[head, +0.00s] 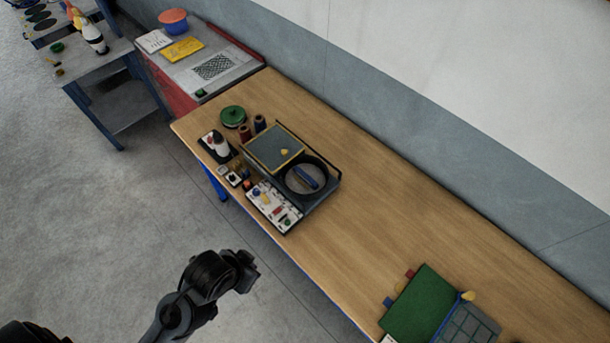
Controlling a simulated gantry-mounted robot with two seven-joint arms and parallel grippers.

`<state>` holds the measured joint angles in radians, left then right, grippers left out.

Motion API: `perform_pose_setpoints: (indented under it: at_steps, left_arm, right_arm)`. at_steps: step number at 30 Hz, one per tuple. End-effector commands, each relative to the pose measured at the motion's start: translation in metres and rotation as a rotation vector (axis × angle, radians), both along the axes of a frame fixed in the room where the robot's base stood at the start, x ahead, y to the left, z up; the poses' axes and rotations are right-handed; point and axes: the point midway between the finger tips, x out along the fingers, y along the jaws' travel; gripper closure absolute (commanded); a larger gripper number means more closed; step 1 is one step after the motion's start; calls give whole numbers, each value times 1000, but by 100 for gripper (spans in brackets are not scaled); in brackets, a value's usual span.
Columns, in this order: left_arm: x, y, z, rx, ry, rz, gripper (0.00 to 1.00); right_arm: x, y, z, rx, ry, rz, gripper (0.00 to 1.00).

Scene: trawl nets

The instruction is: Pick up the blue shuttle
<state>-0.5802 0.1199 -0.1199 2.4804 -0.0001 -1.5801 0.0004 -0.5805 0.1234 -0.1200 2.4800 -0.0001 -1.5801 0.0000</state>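A blue elongated piece, which looks like the blue shuttle (307,177), lies in a round dark recess or dish (290,187) on the right part of a dark box-like unit on the wooden table. My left gripper (250,272) is in front of the table, over the floor, below and left of the shuttle in the picture and well apart from it. Its fingers are small and dark, so I cannot tell whether they are open. My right gripper is out of view.
The dark unit has a grey panel (273,148) with a yellow edge beside the dish. A white tray of small parts (273,206) is in front. Spools and a green round item (233,116) stand left. A green mat (421,304) lies right; the table between is clear.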

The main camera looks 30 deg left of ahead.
Motion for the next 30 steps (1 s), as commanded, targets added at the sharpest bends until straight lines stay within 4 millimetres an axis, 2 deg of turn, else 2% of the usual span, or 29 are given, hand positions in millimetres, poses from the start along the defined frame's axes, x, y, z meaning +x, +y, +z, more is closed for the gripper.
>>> perform_pose_setpoints:
  at_steps: [13,23,30]
  left_arm:
    - [0,0,0,0,0,-1,98]
    - [0,0,0,0,0,-1,49]
    - [0,0,0,0,0,-1,49]
  right_arm:
    - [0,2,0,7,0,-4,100]
    - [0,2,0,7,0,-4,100]
    - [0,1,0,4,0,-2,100]
